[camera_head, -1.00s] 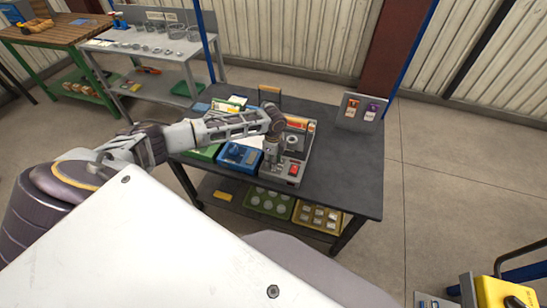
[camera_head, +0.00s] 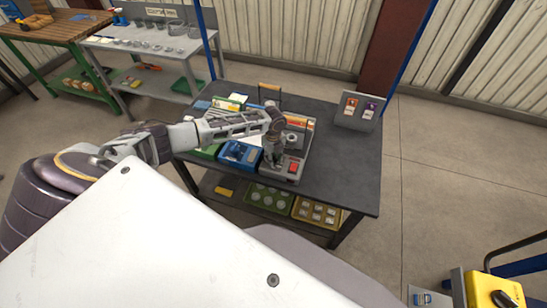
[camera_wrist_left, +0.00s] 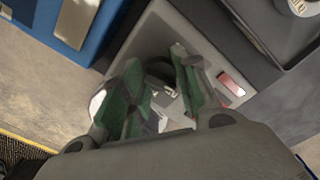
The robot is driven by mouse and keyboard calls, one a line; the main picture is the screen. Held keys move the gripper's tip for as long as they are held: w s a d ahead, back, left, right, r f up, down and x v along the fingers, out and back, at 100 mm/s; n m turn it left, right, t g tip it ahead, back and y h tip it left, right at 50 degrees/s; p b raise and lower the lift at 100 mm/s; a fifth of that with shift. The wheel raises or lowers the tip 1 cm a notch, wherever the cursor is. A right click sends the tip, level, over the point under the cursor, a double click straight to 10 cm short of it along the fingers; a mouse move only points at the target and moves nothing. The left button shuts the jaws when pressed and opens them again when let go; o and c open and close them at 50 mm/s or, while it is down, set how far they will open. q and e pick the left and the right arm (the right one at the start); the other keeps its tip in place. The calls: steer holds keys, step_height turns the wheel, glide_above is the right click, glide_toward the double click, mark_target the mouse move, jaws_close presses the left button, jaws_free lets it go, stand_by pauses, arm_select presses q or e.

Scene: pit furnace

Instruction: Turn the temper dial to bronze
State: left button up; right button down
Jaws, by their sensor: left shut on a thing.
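The grey control box (camera_head: 279,172) stands at the front of the dark workbench, with a red switch (camera_head: 293,167) at its right. My left gripper (camera_head: 271,163) points down onto this box, left of the switch. In the left wrist view, my left gripper's green-padded fingers (camera_wrist_left: 160,85) are shut on a dark round knob (camera_wrist_left: 158,69), which appears to be the temper dial. The fingers cover much of the dial. Its setting and the word bronze cannot be read. The red switch (camera_wrist_left: 231,84) shows right of the fingers. My right gripper is not in view.
A blue tray (camera_head: 240,155) stands close left of the box. A sign board with two cards (camera_head: 360,109) stands at the bench's back right. The right part of the bench (camera_head: 345,165) is clear. A yellow unit (camera_head: 495,289) stands at the lower right.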

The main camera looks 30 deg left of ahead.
mark_target(274, 158)
arm_select(q)
steer(key=o, duration=1)
step_height(274, 158, up, 12)
steer(key=shift+r, duration=0.1)
stand_by(0.5)
steer(key=shift+d, duration=0.1)
stand_by(0.4)
